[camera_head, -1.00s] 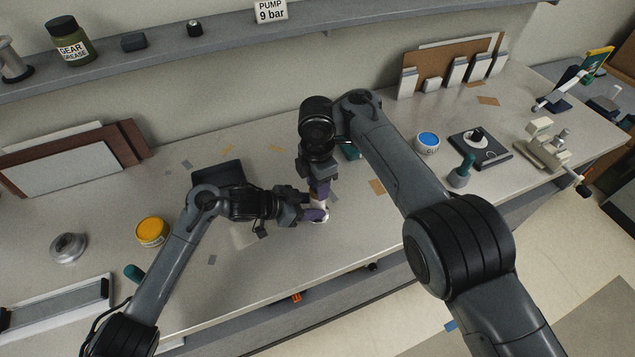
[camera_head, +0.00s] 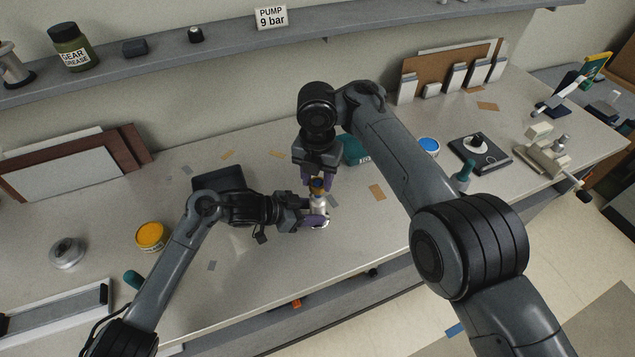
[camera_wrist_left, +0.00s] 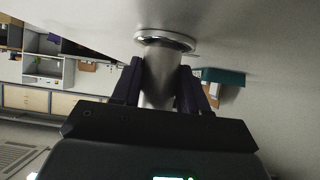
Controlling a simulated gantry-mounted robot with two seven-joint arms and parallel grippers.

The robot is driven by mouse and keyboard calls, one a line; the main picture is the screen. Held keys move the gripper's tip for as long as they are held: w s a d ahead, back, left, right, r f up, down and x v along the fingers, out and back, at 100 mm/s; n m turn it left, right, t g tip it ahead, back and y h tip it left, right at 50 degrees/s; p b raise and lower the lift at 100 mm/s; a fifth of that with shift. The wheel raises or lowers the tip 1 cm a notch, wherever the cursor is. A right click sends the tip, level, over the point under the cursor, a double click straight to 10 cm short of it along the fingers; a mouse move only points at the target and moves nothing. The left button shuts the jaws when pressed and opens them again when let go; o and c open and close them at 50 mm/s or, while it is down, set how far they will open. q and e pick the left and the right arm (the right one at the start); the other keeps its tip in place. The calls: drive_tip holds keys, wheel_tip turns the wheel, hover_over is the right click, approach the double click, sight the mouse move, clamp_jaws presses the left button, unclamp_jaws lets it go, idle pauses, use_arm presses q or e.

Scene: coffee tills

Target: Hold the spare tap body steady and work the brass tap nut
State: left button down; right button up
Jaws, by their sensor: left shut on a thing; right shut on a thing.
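The spare tap body (camera_head: 317,203) is a pale metal cylinder standing upright on the bench, with a round base flange. My left gripper (camera_head: 316,219) is shut around it low down. The left wrist view shows the tap body (camera_wrist_left: 160,75) between the dark fingers, its shiny flange against the bench. The brass tap nut (camera_head: 317,188) shows as a small gold piece at the top of the body. My right gripper (camera_head: 317,180) points down from above, shut on the nut. Its fingers partly hide the nut. I cannot tell whether nut and body touch.
A teal box (camera_head: 355,151) stands just behind and right of my right gripper. A yellow-lidded tub (camera_head: 151,236) and a dark tray (camera_head: 231,176) are to the left. A blue-lidded tub (camera_head: 429,146) is right, beyond my right arm. The front bench centre is clear.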

drive_tip(key=shift+r, duration=0.5)
drive_tip(key=shift+r, duration=0.15)
drive_tip(key=shift+r, duration=2.4)
use_arm(q)
drive_tip(key=c, duration=0.5)
unclamp_jaws()
drive_tip(key=v, duration=1.2)
drive_tip(key=shift+f, duration=0.1)
